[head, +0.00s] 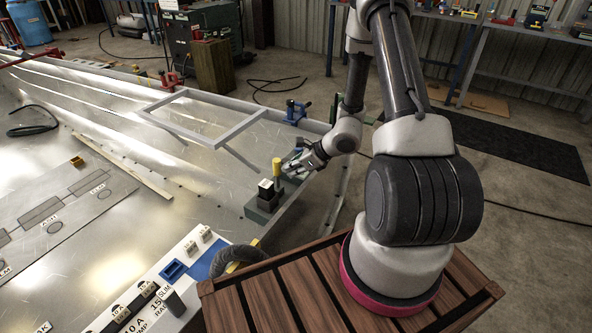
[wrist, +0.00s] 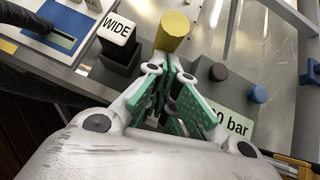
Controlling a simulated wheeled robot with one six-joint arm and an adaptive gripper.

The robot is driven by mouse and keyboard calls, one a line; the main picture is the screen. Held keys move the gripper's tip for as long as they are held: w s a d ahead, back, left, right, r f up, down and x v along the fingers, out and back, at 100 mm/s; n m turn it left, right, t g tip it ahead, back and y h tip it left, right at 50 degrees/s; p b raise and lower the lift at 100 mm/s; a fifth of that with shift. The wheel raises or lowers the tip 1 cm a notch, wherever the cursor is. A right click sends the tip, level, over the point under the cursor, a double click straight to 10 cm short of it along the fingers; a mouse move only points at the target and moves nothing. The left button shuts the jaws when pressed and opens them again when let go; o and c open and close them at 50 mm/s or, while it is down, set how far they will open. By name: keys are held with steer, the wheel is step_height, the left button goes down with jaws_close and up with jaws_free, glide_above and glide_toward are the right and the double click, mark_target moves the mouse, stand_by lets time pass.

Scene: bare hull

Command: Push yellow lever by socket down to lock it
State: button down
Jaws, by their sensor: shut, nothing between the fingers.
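In the wrist view the yellow lever (wrist: 173,29) is a thick yellow knob just beyond my fingertips. My gripper (head: 288,167), with green finger pads (wrist: 170,70), is shut and empty, just right of the lever. The fingertips cover the lever's lower part in the wrist view; I cannot tell whether they touch.
A grey frame (head: 205,118) and a blue clamp (head: 296,112) are on the panel behind. A white label board (head: 135,300) with a blue plate (head: 207,264) is in front. The wrist view shows dark and blue knobs (wrist: 257,94) and a "bar" label (wrist: 232,127) at right.

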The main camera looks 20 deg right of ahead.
steer(key=shift+w+a+r, duration=0.1)
steer(key=shift+w+r, duration=0.05)
steer(key=shift+w+a+r+g+h, duration=0.1)
steer(key=shift+w+g+h, duration=0.05)
steer(key=shift+g+h, duration=0.2)
steer(key=shift+w, duration=0.1)
steer(key=w+a+f+g+h, duration=0.1)
steer(key=w+a, duration=0.5)
steer(key=w, duration=0.3)
steer(key=shift+f+g, duration=0.15)
steer(key=shift+g, duration=0.2)
stand_by(0.6)
stand_by(0.5)
